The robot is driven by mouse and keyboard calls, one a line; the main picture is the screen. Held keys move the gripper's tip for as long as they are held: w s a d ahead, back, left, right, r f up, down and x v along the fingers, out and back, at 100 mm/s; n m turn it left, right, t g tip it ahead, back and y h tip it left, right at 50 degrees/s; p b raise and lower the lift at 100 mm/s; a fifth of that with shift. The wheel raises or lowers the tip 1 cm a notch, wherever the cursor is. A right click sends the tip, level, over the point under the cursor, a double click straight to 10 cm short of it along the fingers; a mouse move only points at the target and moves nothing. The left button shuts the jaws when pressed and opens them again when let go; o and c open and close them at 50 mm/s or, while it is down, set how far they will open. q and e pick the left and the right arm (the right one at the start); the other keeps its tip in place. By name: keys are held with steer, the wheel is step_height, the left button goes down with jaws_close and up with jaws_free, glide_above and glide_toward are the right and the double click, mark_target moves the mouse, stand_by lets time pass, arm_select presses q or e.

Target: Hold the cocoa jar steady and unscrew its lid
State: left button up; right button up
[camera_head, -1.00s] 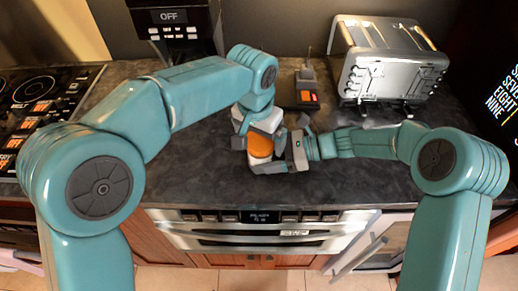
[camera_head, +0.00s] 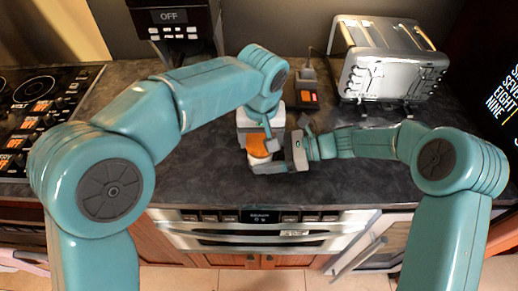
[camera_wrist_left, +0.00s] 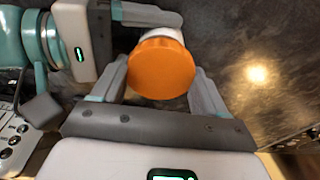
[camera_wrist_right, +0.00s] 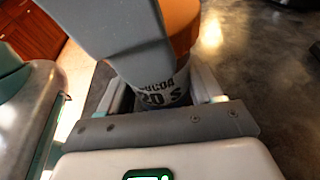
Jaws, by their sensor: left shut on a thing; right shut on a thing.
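The cocoa jar stands on the dark counter with its orange lid (camera_head: 257,147) facing up. Its white body with the COCOA label (camera_wrist_right: 165,90) shows in the right wrist view. My left gripper (camera_wrist_left: 160,80) reaches down from above and is shut on the lid, one finger on each side. My right gripper (camera_head: 268,158) comes in low from the right and is shut around the jar body, below the lid. The lid appears seated on the jar; I cannot see any gap between them. A left finger partly covers the jar in the right wrist view.
A silver toaster (camera_head: 388,70) stands at the back right. A small dark device with an orange display (camera_head: 307,97) sits behind the jar. A cooktop (camera_head: 35,105) lies at the left and a coffee machine (camera_head: 175,25) at the back. An oven front (camera_head: 260,238) is below the counter edge.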

arm_select(q)
steer(key=n, duration=0.3)
steer(key=shift+n+y, duration=0.3)
steer(key=shift+n, duration=0.1)
steer(key=n, duration=0.3)
steer(key=shift+a+n+y, duration=0.1)
steer(key=shift+n+y, duration=0.2)
steer(key=shift+r, duration=0.15)
steer(key=o, duration=1.1)
steer(key=shift+r, duration=0.1)
steer(key=shift+r, duration=2.4)
